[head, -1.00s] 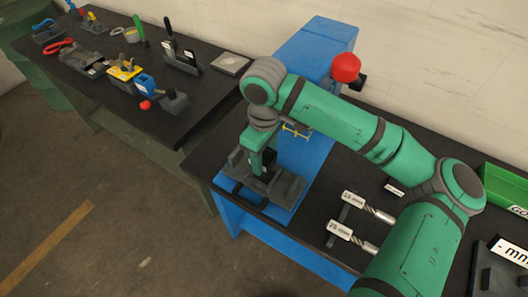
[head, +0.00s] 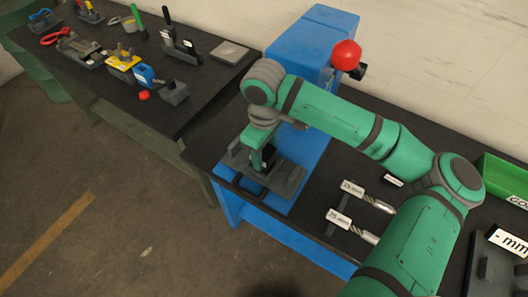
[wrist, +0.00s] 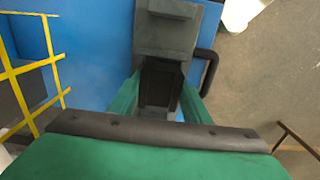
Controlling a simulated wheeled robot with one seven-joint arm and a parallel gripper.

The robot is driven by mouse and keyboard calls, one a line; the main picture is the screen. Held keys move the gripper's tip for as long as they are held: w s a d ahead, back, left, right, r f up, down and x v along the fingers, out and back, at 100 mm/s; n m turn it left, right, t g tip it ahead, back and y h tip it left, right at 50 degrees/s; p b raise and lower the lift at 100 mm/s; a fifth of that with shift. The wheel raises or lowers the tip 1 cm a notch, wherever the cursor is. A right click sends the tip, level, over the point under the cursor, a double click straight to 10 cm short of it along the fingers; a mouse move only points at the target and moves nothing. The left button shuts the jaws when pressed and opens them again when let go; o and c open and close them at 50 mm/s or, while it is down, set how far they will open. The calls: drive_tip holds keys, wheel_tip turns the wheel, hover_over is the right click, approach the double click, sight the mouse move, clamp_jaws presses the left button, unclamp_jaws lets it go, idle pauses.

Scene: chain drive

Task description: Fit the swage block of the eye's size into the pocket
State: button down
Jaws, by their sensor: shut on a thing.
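My gripper (head: 264,160) points down over the grey fixture (head: 289,184) on the blue press. Its green fingers are shut on a dark block (wrist: 160,84), which shows between them in the wrist view. In the head view the block is mostly hidden by the fingers. The block is at the fixture's middle, where the pocket appears to be. I cannot tell whether it is seated in the pocket or just above it. The fixture also shows beyond the fingers in the wrist view (wrist: 166,28).
The blue press (head: 306,48) with a red knob (head: 346,54) rises behind my gripper. Two labelled metal pieces (head: 352,188) (head: 340,219) lie to the right. A green bin (head: 503,180) stands at the far right. Several tools crowd the left bench (head: 205,88).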

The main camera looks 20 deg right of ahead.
drive_tip(key=shift+f, duration=0.5)
idle(0.3)
drive_tip(key=c, duration=0.9)
unclamp_jaws()
wheel_tip(320, 180, up, 8)
drive_tip(key=shift+f, duration=0.25)
drive_tip(key=shift+s, duration=0.1)
